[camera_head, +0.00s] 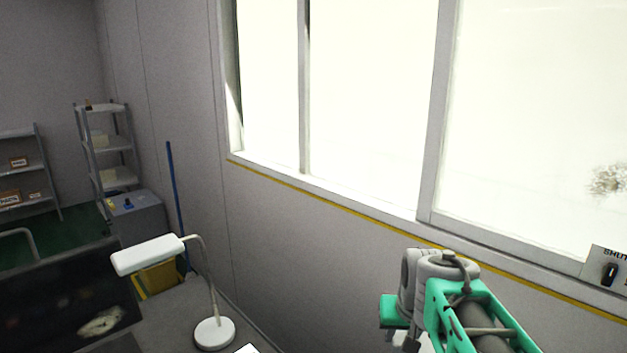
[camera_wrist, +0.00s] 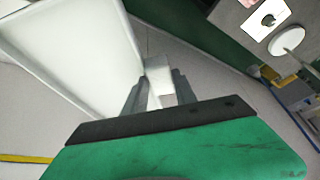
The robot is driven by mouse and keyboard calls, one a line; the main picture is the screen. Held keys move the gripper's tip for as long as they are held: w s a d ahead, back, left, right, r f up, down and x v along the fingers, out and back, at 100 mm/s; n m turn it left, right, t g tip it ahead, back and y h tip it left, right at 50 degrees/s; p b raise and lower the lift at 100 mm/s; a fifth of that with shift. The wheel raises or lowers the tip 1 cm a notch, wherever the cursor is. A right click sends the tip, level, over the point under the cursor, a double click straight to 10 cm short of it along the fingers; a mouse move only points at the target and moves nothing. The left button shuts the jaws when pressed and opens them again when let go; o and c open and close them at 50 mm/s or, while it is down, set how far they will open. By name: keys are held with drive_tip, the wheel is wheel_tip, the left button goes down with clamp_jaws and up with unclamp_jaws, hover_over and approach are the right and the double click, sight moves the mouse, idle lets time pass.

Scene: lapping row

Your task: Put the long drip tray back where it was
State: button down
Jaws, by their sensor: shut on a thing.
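The long drip tray (camera_wrist: 75,45) is a pale, shallow piece with a raised rim, filling the upper left of the wrist view; its far end runs out of the picture. My gripper (camera_wrist: 158,88) is shut on a pale block-like tab at the tray's right edge, with one grey finger on each side. How the tab joins the tray is partly hidden by the fingers. In the head view only my green and grey arm shows at the lower right; the tray and the fingertips are not visible there.
A white desk lamp (camera_head: 150,254) stands on a grey surface at the lower left, beside the wall. A grey cabinet (camera_head: 137,218), a yellow bin (camera_head: 158,278), a blue pole (camera_head: 174,195) and shelves (camera_head: 110,145) stand behind. A windowed wall runs along the right.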

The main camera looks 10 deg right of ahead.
drive_tip(key=w+a+n+y, duration=0.1)
drive_tip(key=a+n, duration=0.1)
drive_tip(key=a, duration=0.7)
drive_tip(key=s+f, duration=0.4)
drive_tip(key=f, duration=0.1)
drive_tip(key=shift+s+d, duration=0.15)
drive_tip(key=shift+s, duration=0.05)
